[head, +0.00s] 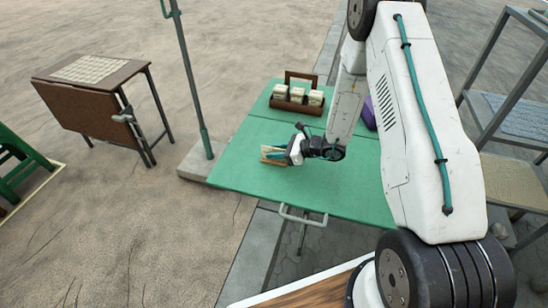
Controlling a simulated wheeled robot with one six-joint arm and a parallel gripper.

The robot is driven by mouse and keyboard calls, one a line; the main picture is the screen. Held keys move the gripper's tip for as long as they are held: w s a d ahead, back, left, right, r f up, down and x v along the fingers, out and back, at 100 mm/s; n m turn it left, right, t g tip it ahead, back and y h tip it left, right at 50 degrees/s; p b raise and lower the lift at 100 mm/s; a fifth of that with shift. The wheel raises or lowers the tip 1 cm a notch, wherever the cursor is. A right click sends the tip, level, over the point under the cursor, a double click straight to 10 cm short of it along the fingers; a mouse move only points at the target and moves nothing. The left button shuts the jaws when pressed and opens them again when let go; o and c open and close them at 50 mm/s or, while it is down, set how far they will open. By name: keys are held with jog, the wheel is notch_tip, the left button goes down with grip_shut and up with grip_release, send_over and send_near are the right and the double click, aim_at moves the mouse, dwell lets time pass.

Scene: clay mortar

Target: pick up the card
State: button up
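My gripper (273,155) is at the end of my white arm, low over the left middle of the green table (235,160). A small tan, flat-looking piece (270,149) shows at the fingers, with teal beside it. It is too small to tell whether this is the card, or whether the fingers are closed on it. A brown wooden holder (297,106) with three pale, card-like stacks (297,95) stands at the back of the table. No separate card can be made out lying on the table.
A purple object (368,113) sits right of the holder, partly behind my arm. A brown folding table (90,95) stands far left, grey shelving (505,105) at right. The table's front left is clear.

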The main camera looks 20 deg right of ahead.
jog(key=shift+w+a+f, duration=0.15)
jog(key=shift+w+a, duration=0.05)
jog(key=shift+a, duration=0.05)
grip_shut()
jog(key=shift+r, duration=0.2)
